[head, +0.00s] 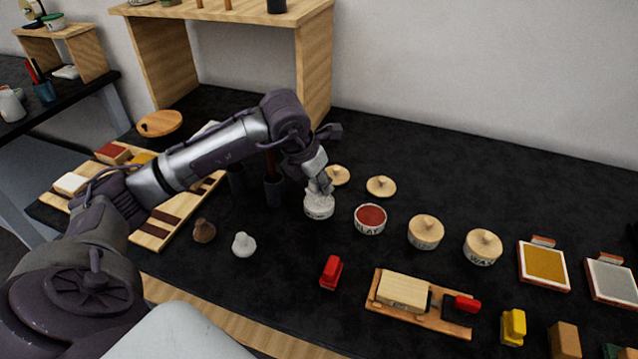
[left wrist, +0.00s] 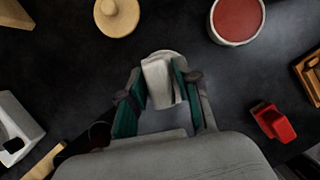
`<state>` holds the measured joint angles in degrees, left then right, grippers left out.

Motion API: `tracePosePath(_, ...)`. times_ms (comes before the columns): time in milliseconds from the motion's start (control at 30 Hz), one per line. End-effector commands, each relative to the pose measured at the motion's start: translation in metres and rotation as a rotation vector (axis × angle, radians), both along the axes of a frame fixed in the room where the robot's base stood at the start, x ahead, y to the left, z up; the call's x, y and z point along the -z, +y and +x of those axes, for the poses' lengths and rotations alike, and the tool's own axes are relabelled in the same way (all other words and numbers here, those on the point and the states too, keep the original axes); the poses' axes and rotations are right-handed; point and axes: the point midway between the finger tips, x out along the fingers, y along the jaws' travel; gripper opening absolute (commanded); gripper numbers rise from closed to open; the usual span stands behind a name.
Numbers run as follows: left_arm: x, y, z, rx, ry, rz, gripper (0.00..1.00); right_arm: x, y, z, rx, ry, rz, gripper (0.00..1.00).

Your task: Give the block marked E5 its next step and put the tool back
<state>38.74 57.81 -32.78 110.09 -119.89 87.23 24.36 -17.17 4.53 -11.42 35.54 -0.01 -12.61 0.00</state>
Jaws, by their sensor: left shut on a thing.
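My left gripper (head: 318,180) is shut on a pale, blocky thing, probably a tool. The held thing also shows between the teal fingers in the left wrist view (left wrist: 160,84). It is over or in an open jar with whitish content (head: 319,208); I cannot tell whether it touches the content. A bare pale block (head: 404,291) lies in a wooden holder (head: 425,318) with a red clamp (head: 467,303). I cannot read an E5 mark on any block. More blocks, white (head: 71,184) and red (head: 112,153), lie on a slotted rack at left. My right gripper is out of view.
An open red jar (head: 370,217) stands right of the gripper, with two loose lids (head: 381,186) behind. Two lidded jars (head: 425,232) stand further right, then gold (head: 543,265) and silver pads. Brown (head: 204,231) and grey (head: 244,244) knobbed pieces stand left. A red piece (head: 331,272) is in front.

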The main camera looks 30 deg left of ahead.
Motion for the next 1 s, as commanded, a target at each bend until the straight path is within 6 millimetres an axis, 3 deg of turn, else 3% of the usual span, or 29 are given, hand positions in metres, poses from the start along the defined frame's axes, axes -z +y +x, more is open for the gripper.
tracePosePath(500,-0.043,0.0,0.0,0.0,-0.002,0.001,0.05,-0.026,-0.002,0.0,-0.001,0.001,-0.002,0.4)
tracePosePath(1000,-0.043,0.0,0.0,0.0,-0.002,0.0,0.05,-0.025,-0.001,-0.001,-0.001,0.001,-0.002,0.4)
